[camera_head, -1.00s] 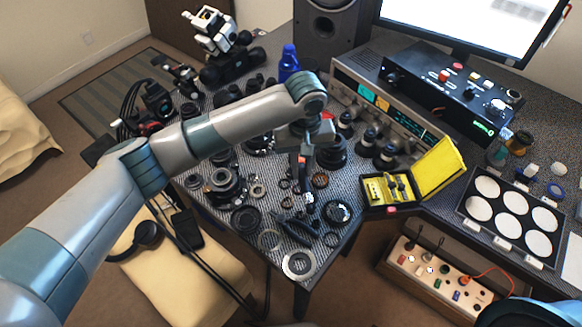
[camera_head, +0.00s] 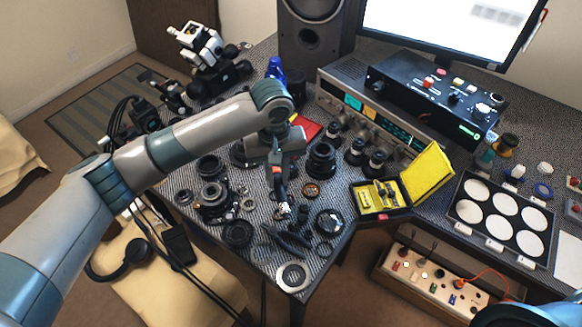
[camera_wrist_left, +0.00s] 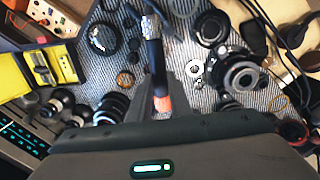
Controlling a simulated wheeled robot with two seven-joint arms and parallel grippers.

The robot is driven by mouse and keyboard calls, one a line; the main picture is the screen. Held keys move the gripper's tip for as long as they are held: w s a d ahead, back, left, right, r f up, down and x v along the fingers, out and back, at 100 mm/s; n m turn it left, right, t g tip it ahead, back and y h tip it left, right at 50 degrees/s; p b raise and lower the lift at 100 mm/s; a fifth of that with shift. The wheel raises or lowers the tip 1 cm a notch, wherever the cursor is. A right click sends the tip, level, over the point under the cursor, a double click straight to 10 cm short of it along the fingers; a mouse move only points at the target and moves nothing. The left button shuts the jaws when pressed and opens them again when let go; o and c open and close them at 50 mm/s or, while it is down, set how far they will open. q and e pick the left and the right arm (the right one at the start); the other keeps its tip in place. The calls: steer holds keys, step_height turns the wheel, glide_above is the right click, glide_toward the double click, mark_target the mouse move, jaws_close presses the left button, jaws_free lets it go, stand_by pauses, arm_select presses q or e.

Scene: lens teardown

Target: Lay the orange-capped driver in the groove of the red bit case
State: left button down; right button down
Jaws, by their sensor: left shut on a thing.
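My left gripper (camera_head: 279,184) is shut on the driver, which hangs upright above the middle of the desk. In the left wrist view the gripper (camera_wrist_left: 161,78) holds the driver's dark shaft (camera_wrist_left: 153,48), and its orange cap (camera_wrist_left: 163,103) is on the side nearest the palm. A flat red thing (camera_head: 308,128), likely the red bit case, lies behind my left arm, near the front of the grey instrument. My arm hides part of it, and its groove does not show clearly. The driver is apart from it, nearer the desk's front. My right gripper is out of view.
Lens parts and rings (camera_head: 292,276) crowd the desk around and below the driver. An open yellow case (camera_head: 427,175) stands to the right. The grey instrument (camera_head: 345,92) and a speaker (camera_head: 312,45) bound the back. A black lens barrel (camera_head: 321,160) stands right of the gripper.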

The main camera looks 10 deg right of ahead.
arm_select(q)
steer(key=s+a+r, duration=0.3)
steer(key=a, duration=0.5)
steer(key=s+a+r, duration=0.3)
steer(key=a+r, duration=0.1)
steer(key=a, duration=0.5)
steer(key=s+a+r, duration=0.3)
steer(key=a+r, duration=0.1)
steer(key=a, duration=0.4)
steer(key=shift+a+m, duration=0.3)
steer(key=shift+s+d, duration=0.15)
